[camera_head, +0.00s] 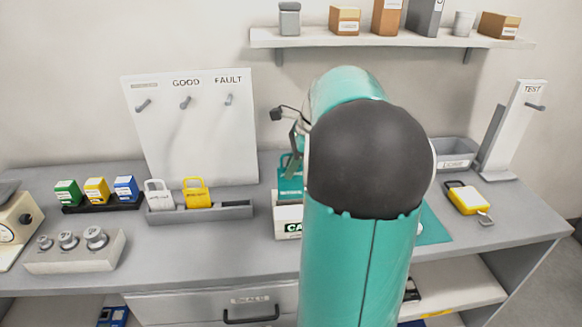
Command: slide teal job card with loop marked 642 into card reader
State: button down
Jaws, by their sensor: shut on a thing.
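The teal job card (290,186) with its loop stands upright at the white card reader (287,213), whose front label shows only "CA". Its lower edge meets the reader's top in the picture; I cannot tell how deep it sits in the slot. Its number is too small to read. My gripper (297,152) is at the card's loop and shut on it, partly hidden behind my teal arm with its black joint cap. The arm also hides the reader's right side.
A grey rack (228,211) left of the reader holds a white and a yellow card. A white board (190,130) with hooks marked GOOD and FAULT stands behind. Weights (68,240) sit at left. A yellow padlock-like item (468,200) and a TEST stand (513,130) are at right.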

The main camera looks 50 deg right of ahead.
jog(key=shift+f, duration=0.9)
jog(key=shift+f, duration=0.35)
jog(key=shift+f, duration=1.45)
jog(key=c, duration=1.5)
grip_release()
jog(key=shift+r, duration=0.1)
jog(key=v, duration=1.3)
jog(key=shift+r, duration=0.35)
